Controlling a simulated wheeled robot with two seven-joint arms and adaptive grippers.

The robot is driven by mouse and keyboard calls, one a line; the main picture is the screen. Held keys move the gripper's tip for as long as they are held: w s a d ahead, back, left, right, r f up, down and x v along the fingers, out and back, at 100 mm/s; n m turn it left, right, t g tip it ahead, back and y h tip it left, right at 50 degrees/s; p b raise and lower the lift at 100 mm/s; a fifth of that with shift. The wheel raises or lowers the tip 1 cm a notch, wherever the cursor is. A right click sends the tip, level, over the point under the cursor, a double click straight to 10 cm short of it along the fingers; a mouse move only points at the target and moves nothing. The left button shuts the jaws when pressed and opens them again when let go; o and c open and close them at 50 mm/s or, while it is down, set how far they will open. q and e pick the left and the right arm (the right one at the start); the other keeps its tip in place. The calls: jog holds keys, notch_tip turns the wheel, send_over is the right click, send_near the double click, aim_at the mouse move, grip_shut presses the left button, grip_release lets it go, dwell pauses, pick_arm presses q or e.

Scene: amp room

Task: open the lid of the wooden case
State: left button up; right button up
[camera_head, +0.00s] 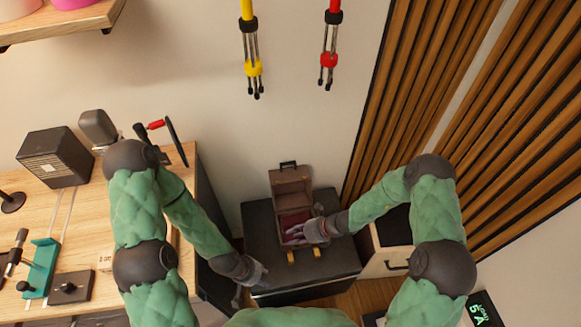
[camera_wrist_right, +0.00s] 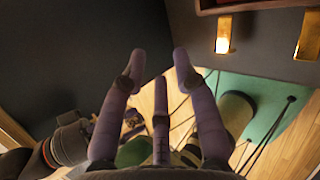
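The wooden case (camera_head: 275,206) stands on a dark cabinet, with its brown lid (camera_head: 292,184) raised upright at the back and its red inside showing. Two brass latches (camera_head: 291,257) are at its front; they also show in the right wrist view (camera_wrist_right: 224,34). My right gripper (camera_head: 294,231) is over the case's front opening in the head view and partly hides it. In the right wrist view its fingers (camera_wrist_right: 158,66) are spread, with nothing between them. My left gripper (camera_head: 257,273) is lower left of the case, by the cabinet's front edge, its finger opening unclear.
The dark cabinet (camera_head: 262,240) has some bare top around the case. A wooden desk (camera_head: 90,215) with a speaker (camera_head: 55,157) and small gear is at the left. A drawer unit (camera_head: 390,262) and a slatted panel (camera_head: 400,100) are at the right.

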jog(key=w+r+m+t+y+b, duration=0.15)
jog(key=w+m+t, duration=0.35)
jog(key=w+m, duration=0.5)
jog(key=m+t+h, duration=0.2)
jog(key=m+t, duration=0.4)
jog(key=m, duration=0.1)
send_near(289, 163)
jog(key=b+x, duration=0.4)
jog(key=x, duration=0.3)
jog(key=shift+a+f, duration=0.1)
jog(key=shift+f, duration=0.1)
jog(key=shift+b+x, duration=0.35)
jog(key=shift+x, duration=0.45)
jog(key=shift+r, duration=0.1)
grip_shut()
